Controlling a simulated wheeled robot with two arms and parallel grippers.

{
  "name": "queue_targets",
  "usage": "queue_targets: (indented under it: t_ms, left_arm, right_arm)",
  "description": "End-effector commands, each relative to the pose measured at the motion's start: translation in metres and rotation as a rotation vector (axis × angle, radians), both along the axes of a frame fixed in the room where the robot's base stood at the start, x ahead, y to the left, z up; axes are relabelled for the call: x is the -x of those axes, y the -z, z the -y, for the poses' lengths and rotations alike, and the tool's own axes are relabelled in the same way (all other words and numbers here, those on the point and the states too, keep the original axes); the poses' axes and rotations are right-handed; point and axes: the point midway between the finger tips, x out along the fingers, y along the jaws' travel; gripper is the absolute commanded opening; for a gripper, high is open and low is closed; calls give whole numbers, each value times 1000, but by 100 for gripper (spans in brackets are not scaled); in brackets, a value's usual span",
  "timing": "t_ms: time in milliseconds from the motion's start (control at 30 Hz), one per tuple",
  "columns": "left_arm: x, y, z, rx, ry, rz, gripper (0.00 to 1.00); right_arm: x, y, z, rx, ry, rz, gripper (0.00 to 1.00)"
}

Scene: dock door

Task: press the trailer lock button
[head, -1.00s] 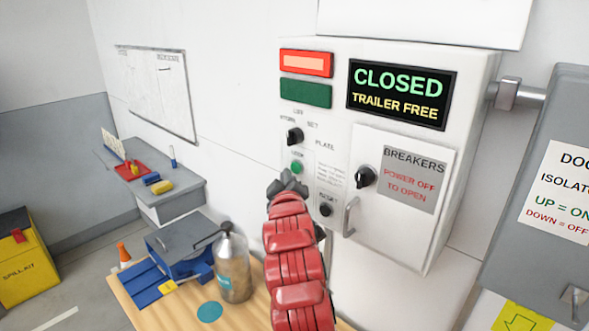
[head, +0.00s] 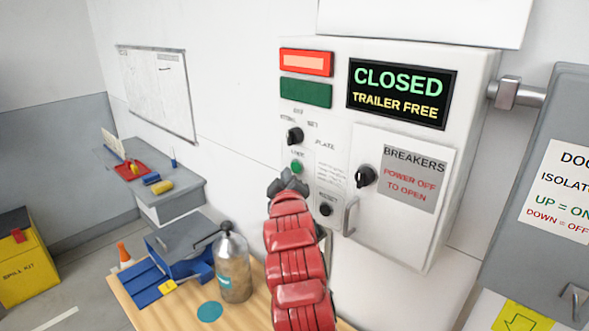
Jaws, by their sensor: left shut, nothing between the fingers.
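A white control box (head: 332,70) hangs on the wall. A small green button (head: 296,167) sits on its left part, under a label too blurred to read surely. A black selector knob (head: 295,136) is above it and a black knob (head: 326,209) marked like "RESET" is below right. The display (head: 402,94) reads "CLOSED, TRAILER FREE". The red lamp (head: 306,62) is lit; the green lamp (head: 305,93) is dark. My left gripper (head: 287,178) is shut and empty, its tips just below the green button; I cannot tell whether they touch the panel. My right gripper is not in view.
A breaker door (head: 415,225) with a handle (head: 350,216) is right of the buttons. A grey isolator box (head: 560,100) stands farther right. Below are a wooden table (head: 137,297), a bottle (head: 233,265) and a blue toolbox (head: 182,250). A grey shelf (head: 190,192) is at left.

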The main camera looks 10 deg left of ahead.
Motion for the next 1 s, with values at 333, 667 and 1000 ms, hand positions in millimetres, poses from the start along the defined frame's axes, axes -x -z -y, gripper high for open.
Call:
queue_targets:
  t_ms: [333,667,1000]
  left_arm:
    - [-6,0,4,0,0,0,0]
    - [-7,0,4,0,0,0,0]
    - [-10,0,7,-1,1,1,0]
  right_arm:
    - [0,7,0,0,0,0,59]
    - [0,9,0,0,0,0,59]
    - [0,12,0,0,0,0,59]
